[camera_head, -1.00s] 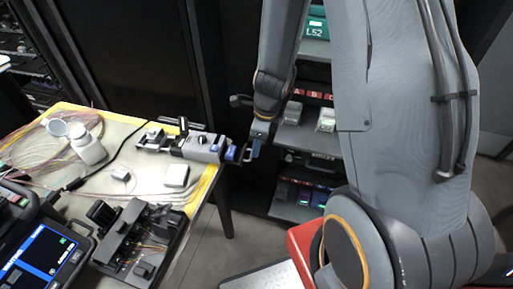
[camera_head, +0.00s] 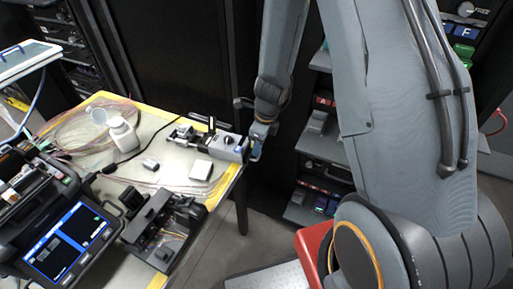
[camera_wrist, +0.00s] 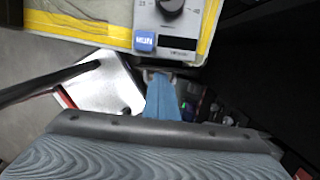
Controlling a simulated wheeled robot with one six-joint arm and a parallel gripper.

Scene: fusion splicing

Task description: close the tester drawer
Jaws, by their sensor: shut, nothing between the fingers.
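The tester (camera_head: 225,146) is a grey box with a dark knob and a blue button, near the right edge of the table. Its knob, blue button and dark display window show at the top of the wrist view (camera_wrist: 180,30). My gripper (camera_head: 254,151) is just off the tester's right end, beyond the table edge. In the wrist view my blue, shut, empty fingers (camera_wrist: 160,76) point at the tester's near face, very close to it. I cannot make out the drawer or how far out it stands; contact is also unclear.
The table (camera_head: 226,180) has a yellow-taped edge. It carries a white bottle (camera_head: 122,135), coiled fibres, a small white box (camera_head: 201,170), a dark tool tray (camera_head: 160,228) and a splicer with a lit screen (camera_head: 68,242). Dark racks stand behind and right of my arm.

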